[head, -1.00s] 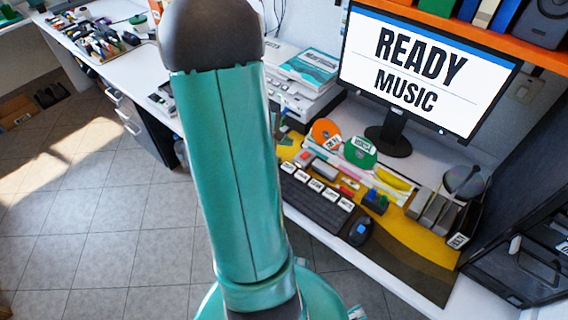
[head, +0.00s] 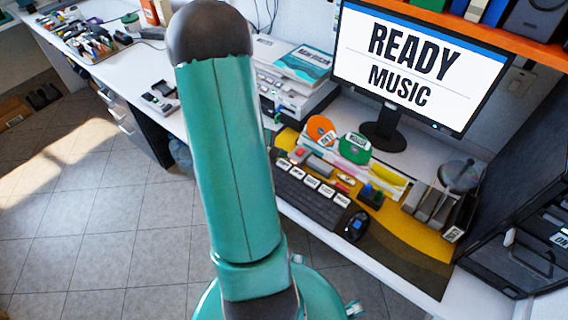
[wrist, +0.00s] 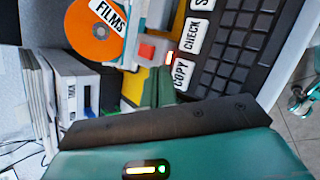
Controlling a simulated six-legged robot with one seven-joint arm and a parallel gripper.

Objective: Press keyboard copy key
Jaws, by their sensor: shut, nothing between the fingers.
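The black keyboard (head: 308,202) lies on the desk in front of the monitor, with several white labelled keys along its back edge. In the wrist view the keyboard (wrist: 240,52) shows sideways. Its white COPY key (wrist: 182,73) is nearest my gripper, with the CHECK key (wrist: 194,36) beyond it. My gripper's (wrist: 160,86) green fingers are shut and empty, just left of the COPY key in that view. I cannot tell their height above it or whether they touch. In the head view my arm hides the gripper. The monitor (head: 408,62) reads READY MUSIC.
An orange FILMS disc (wrist: 95,28) and a red block (wrist: 147,52) are near the fingers. A green disc (head: 354,147), a mouse (head: 354,224) and a disc rack (head: 433,209) share the desk. A dark cabinet (head: 520,225) stands at right.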

